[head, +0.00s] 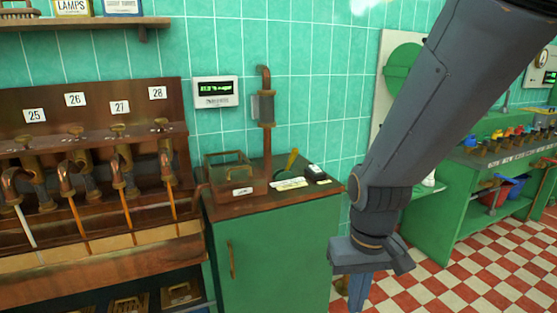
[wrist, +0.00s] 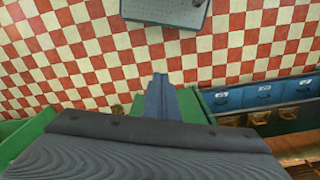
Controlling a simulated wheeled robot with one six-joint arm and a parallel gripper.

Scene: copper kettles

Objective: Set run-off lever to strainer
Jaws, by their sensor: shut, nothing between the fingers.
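A small yellow-brown lever (head: 291,161) stands up from the top of the green cabinet (head: 270,255), tilted slightly to the right. I cannot tell for sure that it is the run-off lever. A pale label strip (head: 290,184) lies in front of it, its words too small to read. No strainer can be made out. My gripper (head: 359,293) points down to the right of the cabinet, apart from the lever. In the wrist view my gripper (wrist: 160,95) is shut and empty above the floor, with the lever out of sight.
A copper-framed glass box (head: 230,178) and an upright copper pipe (head: 266,110) stand on the cabinet. A display (head: 215,91) hangs on the tiled wall. Copper taps numbered 25 to 28 (head: 85,185) fill the left. A green bench (head: 480,190) stands right; checkered floor (head: 470,270) lies open.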

